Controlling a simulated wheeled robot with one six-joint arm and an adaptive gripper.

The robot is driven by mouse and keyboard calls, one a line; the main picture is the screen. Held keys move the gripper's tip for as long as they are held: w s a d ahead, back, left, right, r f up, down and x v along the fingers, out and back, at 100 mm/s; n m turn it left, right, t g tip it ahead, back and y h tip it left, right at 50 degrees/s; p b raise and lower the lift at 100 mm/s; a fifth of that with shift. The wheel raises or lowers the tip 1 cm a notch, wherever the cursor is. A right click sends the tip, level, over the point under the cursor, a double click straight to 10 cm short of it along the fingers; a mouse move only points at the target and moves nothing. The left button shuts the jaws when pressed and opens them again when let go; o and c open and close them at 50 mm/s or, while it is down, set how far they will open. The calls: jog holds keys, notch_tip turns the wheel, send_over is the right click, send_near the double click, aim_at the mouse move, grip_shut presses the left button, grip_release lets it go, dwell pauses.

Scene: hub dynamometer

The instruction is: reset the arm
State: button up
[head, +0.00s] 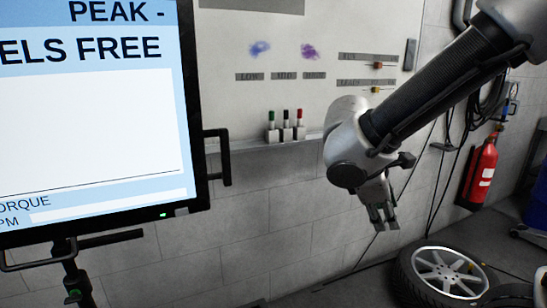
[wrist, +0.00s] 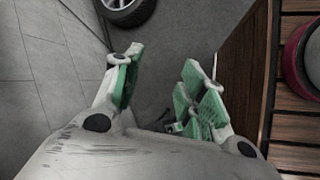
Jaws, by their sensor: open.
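My gripper (head: 383,216) hangs at the end of my arm in the right half of the head view, pointing down in front of the block wall. In the wrist view my gripper (wrist: 158,92) shows two separated fingers with green pads. The fingers are open, with nothing between them but grey floor below. My arm comes in from the upper right of the head view.
A monitor (head: 90,120) fills the left. Behind the arm hangs a whiteboard (head: 235,110) with several markers (head: 286,132) on its ledge. A red fire extinguisher (head: 482,172) and a wheel (head: 440,275) are at right. The wrist view shows a wooden slatted surface (wrist: 292,128) close at right.

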jog(key=s+d+r+m+t+y, duration=0.1)
jog(key=s+d+r+m+y, duration=0.4)
jog(key=s+d+m, duration=0.5)
jog(key=d+r+m, duration=0.1)
jog(key=d+m, duration=0.2)
jog(key=m, duration=0.1)
jog(key=shift+s+r+y, duration=0.15)
jog(key=shift+s+y, duration=0.1)
jog(key=shift+y, duration=0.15)
jog(key=shift+c, duration=0.2)
jog(key=shift+a, duration=0.15)
jog(key=shift+c, duration=0.4)
